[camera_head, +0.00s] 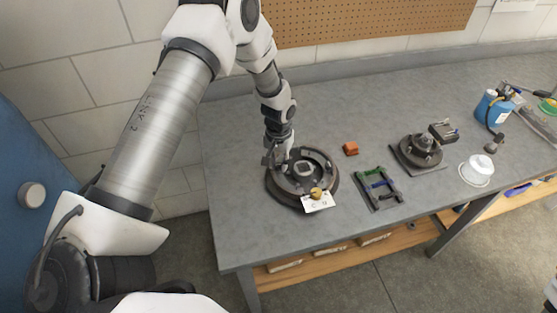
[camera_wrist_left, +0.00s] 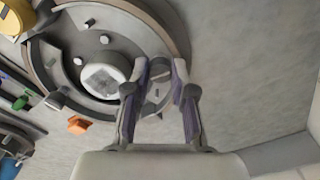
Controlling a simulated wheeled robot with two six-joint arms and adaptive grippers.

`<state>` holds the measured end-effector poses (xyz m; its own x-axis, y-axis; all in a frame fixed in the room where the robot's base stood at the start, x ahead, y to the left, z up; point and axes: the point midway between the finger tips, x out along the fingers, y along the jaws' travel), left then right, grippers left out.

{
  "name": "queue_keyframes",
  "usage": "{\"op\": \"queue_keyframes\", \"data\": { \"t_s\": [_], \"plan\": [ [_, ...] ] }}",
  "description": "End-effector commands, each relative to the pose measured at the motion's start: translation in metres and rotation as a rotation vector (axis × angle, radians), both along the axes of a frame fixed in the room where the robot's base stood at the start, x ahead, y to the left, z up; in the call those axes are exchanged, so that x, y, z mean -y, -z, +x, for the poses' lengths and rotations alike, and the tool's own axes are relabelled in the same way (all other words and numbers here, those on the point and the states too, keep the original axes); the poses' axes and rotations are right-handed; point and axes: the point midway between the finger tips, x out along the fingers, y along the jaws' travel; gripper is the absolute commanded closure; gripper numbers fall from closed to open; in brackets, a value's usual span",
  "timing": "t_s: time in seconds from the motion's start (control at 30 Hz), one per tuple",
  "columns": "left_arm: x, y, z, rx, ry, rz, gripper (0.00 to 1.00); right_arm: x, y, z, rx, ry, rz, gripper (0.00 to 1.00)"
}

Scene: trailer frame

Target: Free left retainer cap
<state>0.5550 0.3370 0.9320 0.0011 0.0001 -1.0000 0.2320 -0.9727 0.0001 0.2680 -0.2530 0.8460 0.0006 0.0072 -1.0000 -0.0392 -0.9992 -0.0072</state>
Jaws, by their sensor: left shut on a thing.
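A round dark brake-like assembly (camera_head: 274,191) lies on the grey bench, with a pale square-faced hub (camera_head: 303,168) in its middle. Its wide rim (camera_wrist_left: 176,32) and the hub (camera_wrist_left: 101,78) also show in the left wrist view. My left gripper (camera_head: 273,157) is over the assembly's left side. In the left wrist view the two fingers (camera_wrist_left: 160,82) are shut on a small grey round cap (camera_wrist_left: 160,68) beside the hub. I cannot tell whether the cap still touches the assembly.
A yellow knob (camera_head: 317,192) and white tag (camera_head: 318,203) are at the assembly's front edge. To the right are an orange block (camera_head: 350,149), a rack with green and blue tools (camera_head: 380,188), a second round assembly (camera_head: 420,152), a white tub (camera_head: 477,171) and a blue bottle (camera_head: 491,109).

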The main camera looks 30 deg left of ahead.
Motion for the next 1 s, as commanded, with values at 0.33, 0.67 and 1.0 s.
{"op": "queue_keyframes", "data": {
  "t_s": [0.33, 0.67, 1.0],
  "plan": [
    [0.0005, 0.0028, -0.0037, -0.01, -0.14, -0.001, 1.0, 0.0, -0.0045, 0.0, 0.0, 0.0, 0.0, 0.6],
    [0.0004, 0.0031, -0.0035, -0.01, -0.161, -0.001, 1.0, 0.0, -0.0047, 0.0, 0.0, 0.0, 0.0, 0.6],
    [0.0002, 0.0021, -0.0023, -0.006, -0.16, 0.0, 0.5, 0.0, -0.0048, 0.0, 0.0, 0.0, 0.0, 0.6]
  ]
}}
